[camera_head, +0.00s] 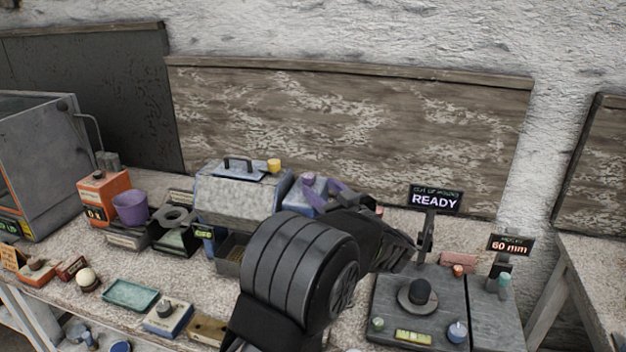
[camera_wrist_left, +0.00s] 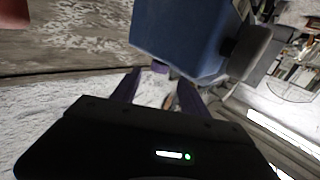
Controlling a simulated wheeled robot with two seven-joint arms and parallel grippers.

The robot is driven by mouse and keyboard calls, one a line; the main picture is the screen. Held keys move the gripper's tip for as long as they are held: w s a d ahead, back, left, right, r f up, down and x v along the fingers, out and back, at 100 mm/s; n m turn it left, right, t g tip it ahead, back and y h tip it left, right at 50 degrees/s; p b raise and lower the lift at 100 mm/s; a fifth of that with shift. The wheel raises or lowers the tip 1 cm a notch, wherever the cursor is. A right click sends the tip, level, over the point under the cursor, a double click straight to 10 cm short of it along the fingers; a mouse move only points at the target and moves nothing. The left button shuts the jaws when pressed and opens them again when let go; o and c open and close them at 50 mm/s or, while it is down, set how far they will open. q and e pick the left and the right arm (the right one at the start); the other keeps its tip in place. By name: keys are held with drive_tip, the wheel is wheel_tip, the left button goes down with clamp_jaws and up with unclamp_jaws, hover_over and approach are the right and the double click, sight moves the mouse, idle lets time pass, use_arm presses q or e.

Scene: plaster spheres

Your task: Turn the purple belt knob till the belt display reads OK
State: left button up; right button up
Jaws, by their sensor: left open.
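A small purple knob (camera_head: 308,178) sits on top of a blue-grey box behind my left arm. In the left wrist view a purple knob (camera_wrist_left: 160,67) shows at the lower edge of a large blue box (camera_wrist_left: 185,35). My left gripper (camera_head: 327,193), with purple fingers, is open beside the knob. In the wrist view its fingertips (camera_wrist_left: 156,77) stand apart, with the knob between or just beyond them; contact cannot be told. I cannot make out a belt display reading OK; my arm hides part of that box. My right gripper is not in view.
A READY display (camera_head: 435,199) and a 60 mm display (camera_head: 510,245) stand at the right, by a grey machine with a black knob (camera_head: 420,291). A blue-grey box with a handle (camera_head: 238,190) stands left of my arm. A purple cup (camera_head: 130,208) and small items crowd the left.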

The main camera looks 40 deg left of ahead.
sight(311, 180)
use_arm(q)
drive_tip(key=x, duration=0.5)
drive_tip(key=shift+p, duration=0.4)
clamp_jaws()
